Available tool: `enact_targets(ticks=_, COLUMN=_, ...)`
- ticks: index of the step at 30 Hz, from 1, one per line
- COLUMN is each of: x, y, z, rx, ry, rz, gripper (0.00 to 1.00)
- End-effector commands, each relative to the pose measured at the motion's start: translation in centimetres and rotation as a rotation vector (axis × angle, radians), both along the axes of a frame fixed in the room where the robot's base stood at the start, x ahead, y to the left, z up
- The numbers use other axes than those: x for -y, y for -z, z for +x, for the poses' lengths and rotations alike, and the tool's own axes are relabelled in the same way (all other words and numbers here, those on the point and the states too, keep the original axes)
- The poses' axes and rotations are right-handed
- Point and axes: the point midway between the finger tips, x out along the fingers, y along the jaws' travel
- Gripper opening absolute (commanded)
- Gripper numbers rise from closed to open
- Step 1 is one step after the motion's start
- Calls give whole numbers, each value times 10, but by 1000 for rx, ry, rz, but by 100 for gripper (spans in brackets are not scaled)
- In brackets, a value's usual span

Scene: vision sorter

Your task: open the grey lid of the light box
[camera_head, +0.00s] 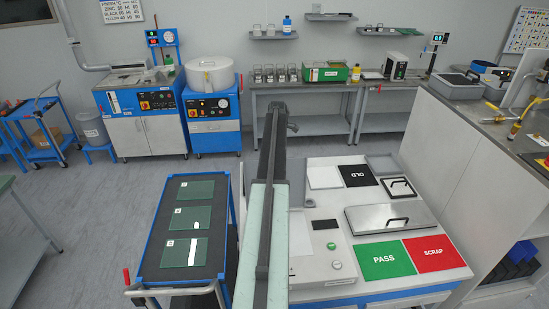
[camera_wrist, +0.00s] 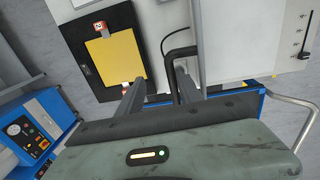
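A flat grey metal lid (camera_head: 365,217) with a black bar handle (camera_head: 398,221) lies level, apparently shut, on the white bench at right of centre in the head view. The light box under it cannot be told apart from the bench. My gripper (camera_head: 290,127) is at the far end of my raised arm, left of the lid and apart from it in the picture. In the wrist view my gripper (camera_wrist: 158,88) has its two dark fingers apart. A bent black bar shows behind and between them; I cannot tell what it belongs to or whether it touches them.
Green PASS (camera_head: 387,260) and red SCRAP (camera_head: 433,253) mats lie in front of the lid. A smaller framed piece with a handle (camera_head: 398,187) and a black OLD mat (camera_head: 358,175) lie behind it. A trolley with dark panels (camera_head: 168,276) stands left. A yellow sheet (camera_wrist: 117,58) shows in the wrist view.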

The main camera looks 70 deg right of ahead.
Motion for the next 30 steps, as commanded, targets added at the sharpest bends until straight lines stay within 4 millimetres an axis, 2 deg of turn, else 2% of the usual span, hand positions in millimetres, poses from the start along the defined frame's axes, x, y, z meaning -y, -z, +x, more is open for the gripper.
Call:
enact_targets(ticks=17, x=-3, y=-2, z=5, rx=5, ry=-5, rz=-2, gripper=32)
enact_targets(ticks=23, x=-4, y=-26, z=4, rx=5, ry=-4, rz=-2, gripper=32)
enact_targets(ticks=30, x=-7, y=-71, z=1, rx=4, ry=-4, rz=-1, gripper=32)
